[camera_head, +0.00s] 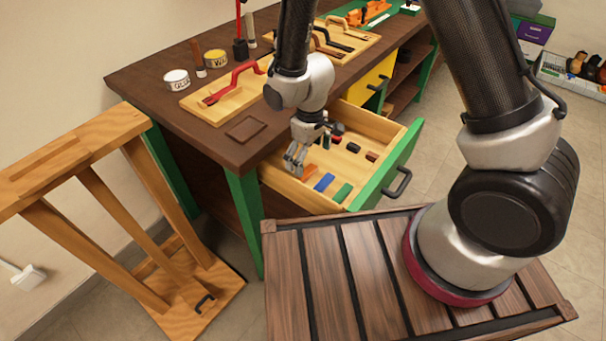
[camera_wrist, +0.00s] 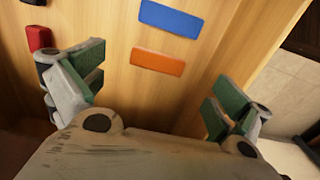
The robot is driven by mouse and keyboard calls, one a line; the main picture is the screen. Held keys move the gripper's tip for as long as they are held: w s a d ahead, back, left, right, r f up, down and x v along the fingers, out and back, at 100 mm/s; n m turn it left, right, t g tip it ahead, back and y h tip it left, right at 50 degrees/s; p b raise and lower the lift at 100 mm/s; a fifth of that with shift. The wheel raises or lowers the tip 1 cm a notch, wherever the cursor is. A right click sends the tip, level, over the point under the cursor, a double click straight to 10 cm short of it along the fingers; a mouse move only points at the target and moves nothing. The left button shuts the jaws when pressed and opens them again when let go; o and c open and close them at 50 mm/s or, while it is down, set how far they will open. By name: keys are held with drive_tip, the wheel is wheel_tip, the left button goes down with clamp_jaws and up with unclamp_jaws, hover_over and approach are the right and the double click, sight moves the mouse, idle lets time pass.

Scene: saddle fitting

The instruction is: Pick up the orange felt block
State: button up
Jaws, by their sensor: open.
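The orange felt block (camera_wrist: 158,62) lies flat on the light wooden drawer floor in the wrist view, ahead of my fingers and between their lines. In the head view the orange block (camera_head: 308,171) shows just right of my gripper (camera_head: 296,158), partly close behind the fingers. My gripper (camera_wrist: 158,92) is open and empty, with green pads on both fingers spread wide. It hangs inside the open drawer (camera_head: 400,134), above its floor. I cannot tell the exact height of the fingertips over the block.
A blue block (camera_head: 324,182) and a green block (camera_head: 342,193) lie right of the orange one. Several dark pieces and a red piece (camera_wrist: 38,38) are also in the drawer. The drawer walls and workbench edge (camera_head: 236,168) are close by.

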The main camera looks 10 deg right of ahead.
sight(309, 174)
wheel_tip(309, 174, down, 6)
drive_tip(key=shift+f, duration=0.1)
drive_tip(key=shift+d, duration=0.1)
drive_tip(key=c, duration=0.9)
